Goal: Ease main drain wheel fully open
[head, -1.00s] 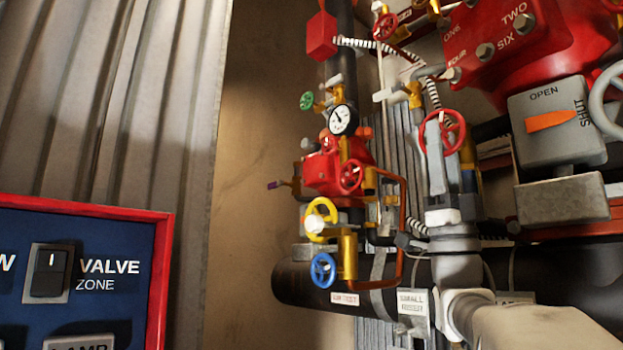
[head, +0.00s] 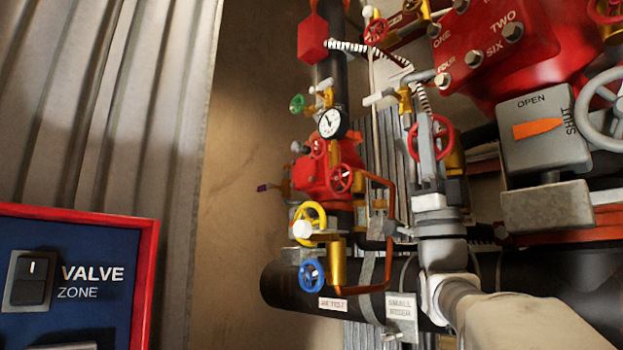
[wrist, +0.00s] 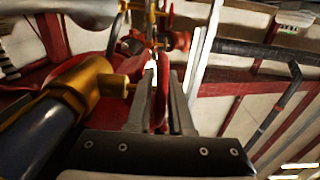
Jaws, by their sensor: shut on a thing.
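A red handwheel (head: 443,136), the one my gripper is on, stands beside a brass valve body right of the middle in the head view. No readable label names it as the main drain wheel. My gripper (head: 425,150) points upward and is shut on its rim. In the wrist view the red wheel (wrist: 160,92) is seen edge-on between the two grey fingers of my gripper (wrist: 164,80). The brass valve body (wrist: 85,82) lies to its left there. The fingers hide part of the rim, and how far the wheel is turned cannot be told.
A grey box (head: 546,130) marked OPEN and SHUT, with an orange pointer, is close on the right. A grey wheel (head: 600,105) is beyond it. Left are a gauge (head: 332,123), a yellow wheel (head: 310,217) and a blue wheel (head: 312,274). A blue panel (head: 75,265) is at lower left.

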